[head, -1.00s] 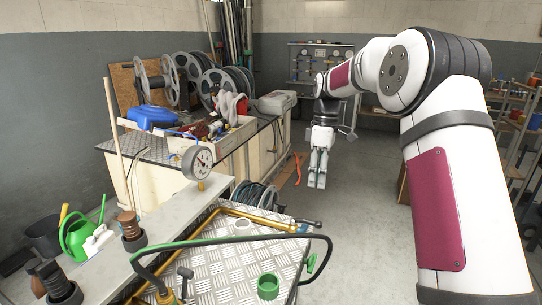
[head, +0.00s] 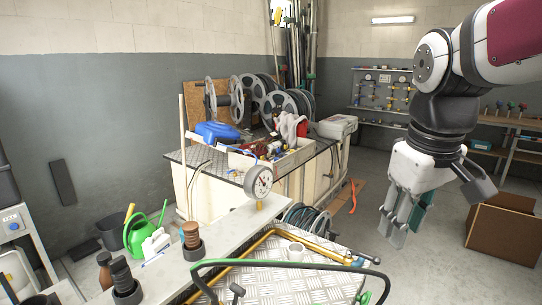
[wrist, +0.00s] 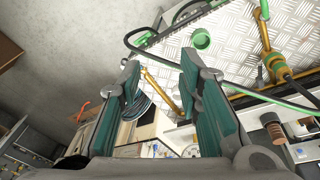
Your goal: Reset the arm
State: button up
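My arm reaches in from the upper right of the head view, a white arm with dark joints and a maroon panel. My gripper (head: 400,228) hangs from it, pointing down, with white and teal fingers. In the wrist view my gripper (wrist: 158,72) has its two teal-padded fingers well apart, with nothing between them. It is in the air to the right of the metal tread-plate bench (head: 320,285), touching nothing that I can see.
A cardboard box (head: 505,232) stands on the floor right of my gripper. A workbench with hose reels (head: 285,105) is at the back. A pressure gauge (head: 258,182) stands on a grey ledge, and a green watering can (head: 140,235) is at left. Floor around my gripper is open.

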jog(key=s+f+m+t, duration=0.1)
jog(key=s+f+m, duration=0.1)
jog(key=s, duration=0.4)
jog(key=s+a+f+m+t, duration=0.1)
jog(key=s+f+m, duration=0.1)
jog(key=s, duration=0.5)
jog(key=shift+a+f+y, duration=0.25)
jog(key=shift+f+y, duration=0.05)
jog(key=shift+f, duration=0.05)
